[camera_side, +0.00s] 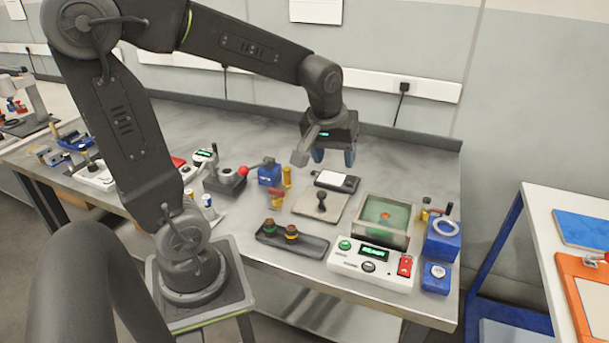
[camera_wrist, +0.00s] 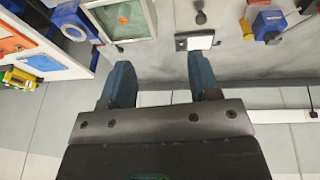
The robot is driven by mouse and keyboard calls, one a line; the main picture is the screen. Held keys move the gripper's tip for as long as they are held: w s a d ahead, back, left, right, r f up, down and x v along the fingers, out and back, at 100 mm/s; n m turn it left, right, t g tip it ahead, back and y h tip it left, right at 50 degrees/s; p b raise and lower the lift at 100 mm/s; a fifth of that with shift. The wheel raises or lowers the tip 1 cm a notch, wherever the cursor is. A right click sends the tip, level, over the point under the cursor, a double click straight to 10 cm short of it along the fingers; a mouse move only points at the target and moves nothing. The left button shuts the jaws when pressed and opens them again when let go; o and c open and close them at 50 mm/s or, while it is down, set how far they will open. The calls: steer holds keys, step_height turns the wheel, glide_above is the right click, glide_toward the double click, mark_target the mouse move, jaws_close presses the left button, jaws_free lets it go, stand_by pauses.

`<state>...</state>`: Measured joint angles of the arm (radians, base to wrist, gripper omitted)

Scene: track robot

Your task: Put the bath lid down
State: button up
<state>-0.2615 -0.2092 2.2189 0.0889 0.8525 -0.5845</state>
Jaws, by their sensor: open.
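The bath lid (camera_side: 337,207), a flat grey-beige plate with a black knob (camera_side: 321,196), lies flat on the bench left of the bath. In the wrist view its knob (camera_wrist: 200,18) shows near the top edge. The bath (camera_side: 402,240) is a clear-walled box with green inside and a small orange spot; it is uncovered and also shows in the wrist view (camera_wrist: 153,16). My gripper (camera_side: 334,156) is open and empty, above the bench behind the lid and apart from it. Its two blue fingers also show in the wrist view (camera_wrist: 158,63).
A control box (camera_side: 372,270) with a lit display stands in front of the bath. A dark tray (camera_side: 290,243) with small parts lies front left of the lid. A black device (camera_side: 337,181) with a white top sits behind the lid. Blue blocks (camera_side: 441,241) stand at the right.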

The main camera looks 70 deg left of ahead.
steer(key=s+d+r+m+t+h, duration=0.1)
steer(key=s+d+r+m+t, duration=0.1)
steer(key=s+d+m, duration=0.7)
steer(key=shift+s+d+r+t+h, duration=0.15)
steer(key=shift+s+r+t+h, duration=0.15)
steer(key=shift+s+r, duration=0.4)
